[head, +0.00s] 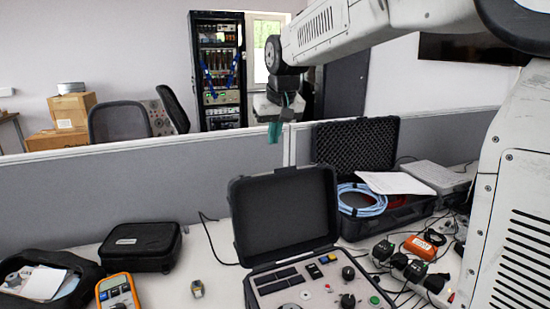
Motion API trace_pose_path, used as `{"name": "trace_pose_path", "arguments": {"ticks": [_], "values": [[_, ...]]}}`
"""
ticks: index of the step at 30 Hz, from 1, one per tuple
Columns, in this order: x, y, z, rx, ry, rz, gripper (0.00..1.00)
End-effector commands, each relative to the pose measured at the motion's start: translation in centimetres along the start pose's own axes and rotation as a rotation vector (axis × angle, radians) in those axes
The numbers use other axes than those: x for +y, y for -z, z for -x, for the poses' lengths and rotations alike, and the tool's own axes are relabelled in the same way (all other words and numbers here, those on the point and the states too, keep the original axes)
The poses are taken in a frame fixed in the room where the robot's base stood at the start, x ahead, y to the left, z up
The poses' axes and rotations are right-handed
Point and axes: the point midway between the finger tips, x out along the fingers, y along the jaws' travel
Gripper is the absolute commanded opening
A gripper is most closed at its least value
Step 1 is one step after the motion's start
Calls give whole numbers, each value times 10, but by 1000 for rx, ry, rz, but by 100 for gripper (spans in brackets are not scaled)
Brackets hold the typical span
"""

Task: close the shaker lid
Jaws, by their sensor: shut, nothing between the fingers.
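The shaker (312,288) is a black case on the white table, with a light control panel of knobs, buttons and dark slots. Its black lid (283,213) stands open, upright at the back of the case. My gripper (275,132) hangs from my arm at the top middle, pointing down with teal fingertips. It is shut and empty, apart from the lid and higher than its top edge in the picture. The front of the shaker is cut off by the bottom edge.
Behind the shaker an open foam-lined case (372,145) holds blue cable (362,200). A closed black case (141,246), an orange multimeter (117,292) and a small yellow device (197,289) lie left. Adapters and cables (405,262) crowd the right. A grey partition (120,195) runs behind.

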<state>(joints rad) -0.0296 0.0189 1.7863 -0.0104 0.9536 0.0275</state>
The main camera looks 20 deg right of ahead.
Motion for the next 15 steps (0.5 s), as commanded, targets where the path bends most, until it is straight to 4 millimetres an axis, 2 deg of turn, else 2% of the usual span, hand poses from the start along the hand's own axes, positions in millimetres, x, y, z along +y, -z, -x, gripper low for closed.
{"name": "trace_pose_path", "arguments": {"ticks": [5,15], "values": [[0,1,-22,-2,0,0,0],[0,0,-90,-4,0,-1,0]]}}
